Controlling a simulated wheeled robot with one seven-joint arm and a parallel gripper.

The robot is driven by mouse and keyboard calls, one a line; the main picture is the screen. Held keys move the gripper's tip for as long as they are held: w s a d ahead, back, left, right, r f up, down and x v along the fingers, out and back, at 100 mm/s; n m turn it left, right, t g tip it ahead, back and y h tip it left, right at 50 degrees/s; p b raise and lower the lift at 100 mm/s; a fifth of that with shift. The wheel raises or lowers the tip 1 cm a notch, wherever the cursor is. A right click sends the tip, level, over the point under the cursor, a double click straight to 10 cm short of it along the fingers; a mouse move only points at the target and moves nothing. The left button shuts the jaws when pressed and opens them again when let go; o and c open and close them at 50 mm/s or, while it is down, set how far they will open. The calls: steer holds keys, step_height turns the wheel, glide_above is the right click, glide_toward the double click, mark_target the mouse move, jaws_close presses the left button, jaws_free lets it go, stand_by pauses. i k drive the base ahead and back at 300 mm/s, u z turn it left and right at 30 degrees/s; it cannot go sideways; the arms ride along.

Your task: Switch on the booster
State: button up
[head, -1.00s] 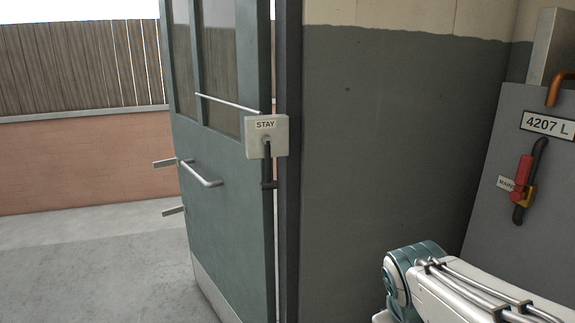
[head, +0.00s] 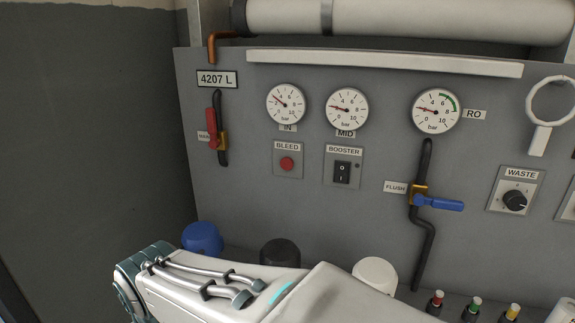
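The booster switch (head: 342,172) is a black rocker marked with a line and a circle, on a small grey plate labelled BOOSTER (head: 344,151). It sits on the grey panel in the middle of the head view. A small dark dot, perhaps a lamp, shows at the plate's upper right and looks unlit. I cannot tell for certain which way the rocker is pressed. My arm crosses the bottom of the view below the panel, apart from the switch. My gripper is out of view.
Left of the switch is the red BLEED button (head: 287,163). Three gauges (head: 346,109) sit above. A red-handled valve (head: 212,128) is at left; a blue FLUSH lever (head: 438,203) and the WASTE knob (head: 514,200) are at right. Blue (head: 202,238), black (head: 280,252) and white (head: 375,273) caps stand below.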

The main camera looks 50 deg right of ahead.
mark_target(341, 169)
steer(key=z, duration=2.05)
